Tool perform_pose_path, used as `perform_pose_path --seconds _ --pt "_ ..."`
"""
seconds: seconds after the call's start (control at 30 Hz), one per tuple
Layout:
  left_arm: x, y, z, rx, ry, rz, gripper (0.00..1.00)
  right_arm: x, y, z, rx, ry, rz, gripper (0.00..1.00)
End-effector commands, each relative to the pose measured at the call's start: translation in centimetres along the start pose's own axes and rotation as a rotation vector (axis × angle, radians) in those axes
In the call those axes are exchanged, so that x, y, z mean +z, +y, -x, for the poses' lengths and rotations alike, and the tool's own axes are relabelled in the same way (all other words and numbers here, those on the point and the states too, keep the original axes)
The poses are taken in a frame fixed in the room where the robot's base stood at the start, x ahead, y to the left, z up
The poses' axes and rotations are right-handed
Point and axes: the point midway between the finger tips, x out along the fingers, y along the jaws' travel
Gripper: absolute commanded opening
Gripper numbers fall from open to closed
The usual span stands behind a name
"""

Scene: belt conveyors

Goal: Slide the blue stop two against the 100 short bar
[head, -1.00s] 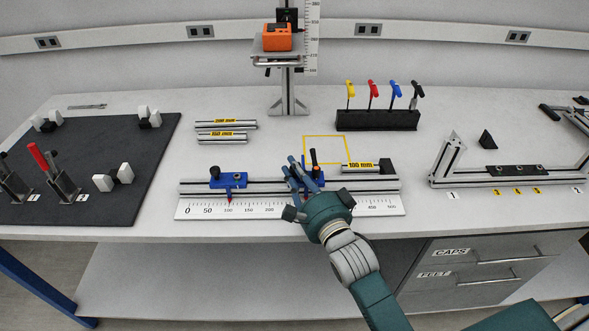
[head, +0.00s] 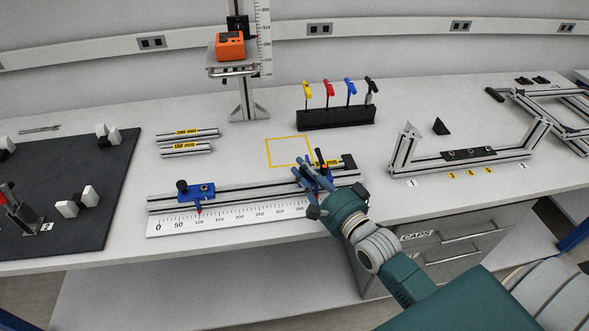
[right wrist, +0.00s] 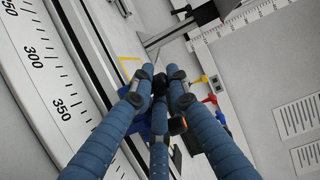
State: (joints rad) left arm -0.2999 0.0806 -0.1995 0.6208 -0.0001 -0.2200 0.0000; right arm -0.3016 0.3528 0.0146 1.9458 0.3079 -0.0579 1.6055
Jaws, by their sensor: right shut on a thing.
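Blue stop two, with its dark upright handle (head: 321,158), sits on the right part of the slotted rail (head: 250,189). My right gripper (head: 311,175) is shut on it from the front and hides much of it. In the right wrist view, the blue fingers (right wrist: 159,84) close around a dark part above the blue body. The short bar, with a yellow 100 mm label (head: 329,164), lies just right of the stop's handle, its right end by a black end block (head: 349,161). Whether stop and bar touch is hidden. My left gripper is not in view.
Another blue stop (head: 196,193) stands on the rail's left part. A scale (head: 225,219) runs along the rail's front. A hex-key holder (head: 336,117) stands at the back.

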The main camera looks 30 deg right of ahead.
Motion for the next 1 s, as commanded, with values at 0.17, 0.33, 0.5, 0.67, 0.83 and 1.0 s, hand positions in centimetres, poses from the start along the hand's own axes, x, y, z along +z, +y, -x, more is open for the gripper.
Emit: perform_pose_path --seconds 0.17,0.33,0.5,0.67,0.83,1.0 --pt "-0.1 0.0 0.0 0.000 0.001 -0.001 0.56 -0.1 -0.2 -0.1 -0.004 0.002 0.002 0.19" --pt "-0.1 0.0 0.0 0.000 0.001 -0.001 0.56 0.0 -0.1 -0.1 -0.003 0.001 0.002 0.23" --pt "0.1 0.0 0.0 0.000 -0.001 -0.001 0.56 0.0 -0.1 0.1 -0.002 0.001 0.001 0.23" --pt "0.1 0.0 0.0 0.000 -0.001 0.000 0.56 0.0 0.0 1.8 0.001 0.001 0.002 0.23" --pt "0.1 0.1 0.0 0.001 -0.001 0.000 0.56 0.0 0.1 5.3 0.004 0.001 0.001 0.23" --pt "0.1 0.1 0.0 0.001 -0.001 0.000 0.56 -0.1 0.1 8.8 0.003 0.001 0.003 0.23"
